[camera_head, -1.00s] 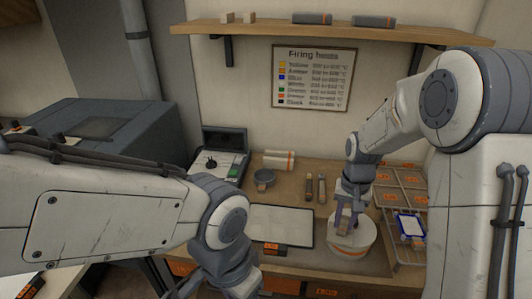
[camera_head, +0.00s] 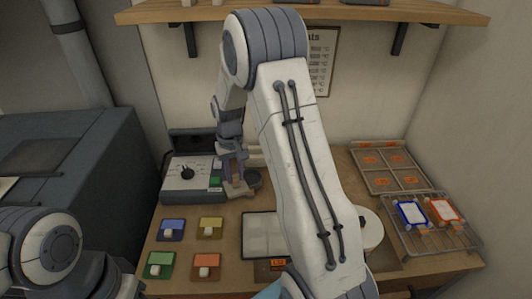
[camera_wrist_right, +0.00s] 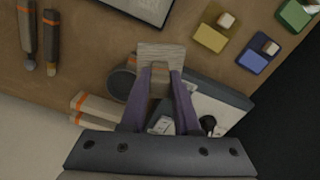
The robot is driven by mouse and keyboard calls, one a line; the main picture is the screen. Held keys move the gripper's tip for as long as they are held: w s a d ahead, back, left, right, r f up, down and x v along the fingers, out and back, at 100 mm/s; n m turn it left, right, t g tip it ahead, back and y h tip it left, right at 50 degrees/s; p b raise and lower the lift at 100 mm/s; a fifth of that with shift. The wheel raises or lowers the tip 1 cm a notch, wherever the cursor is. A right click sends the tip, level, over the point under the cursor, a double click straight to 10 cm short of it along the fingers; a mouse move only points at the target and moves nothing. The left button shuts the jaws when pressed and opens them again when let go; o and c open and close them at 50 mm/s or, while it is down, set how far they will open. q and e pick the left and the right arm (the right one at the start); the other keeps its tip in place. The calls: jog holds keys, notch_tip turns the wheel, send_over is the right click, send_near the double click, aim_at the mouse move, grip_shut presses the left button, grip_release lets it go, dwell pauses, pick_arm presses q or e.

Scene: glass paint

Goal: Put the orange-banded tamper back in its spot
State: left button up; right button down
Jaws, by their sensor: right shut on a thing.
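My left gripper is not in view.
Four coloured blocks, including a blue one (camera_head: 172,230), lie at the front left. A pale framed panel (camera_head: 261,236) is mid-bench. A white round pot (camera_head: 371,228) is partly behind my right arm. A wire rack (camera_head: 425,232) and sectioned tray (camera_head: 388,168) stand right.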

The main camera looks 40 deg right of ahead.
jog(key=d+f+n+p, duration=0.2)
jog(key=d+p, duration=0.1)
jog(key=d, duration=1.3)
jog(key=f+b, duration=0.2)
jog(key=f, duration=0.1)
jog(key=f+b, duration=0.1)
jog(key=f, duration=0.1)
jog(key=shift+d+f, duration=0.2)
jog(key=shift+d, duration=0.05)
pick_arm(q)
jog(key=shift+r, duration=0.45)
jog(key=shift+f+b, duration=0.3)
jog(key=shift+b, duration=0.1)
pick_arm(e)
jog(key=shift+s+f, duration=0.15)
jog(key=shift+f, duration=0.45)
jog(key=c, duration=0.6)
grip_release()
jog(key=shift+o, duration=0.2)
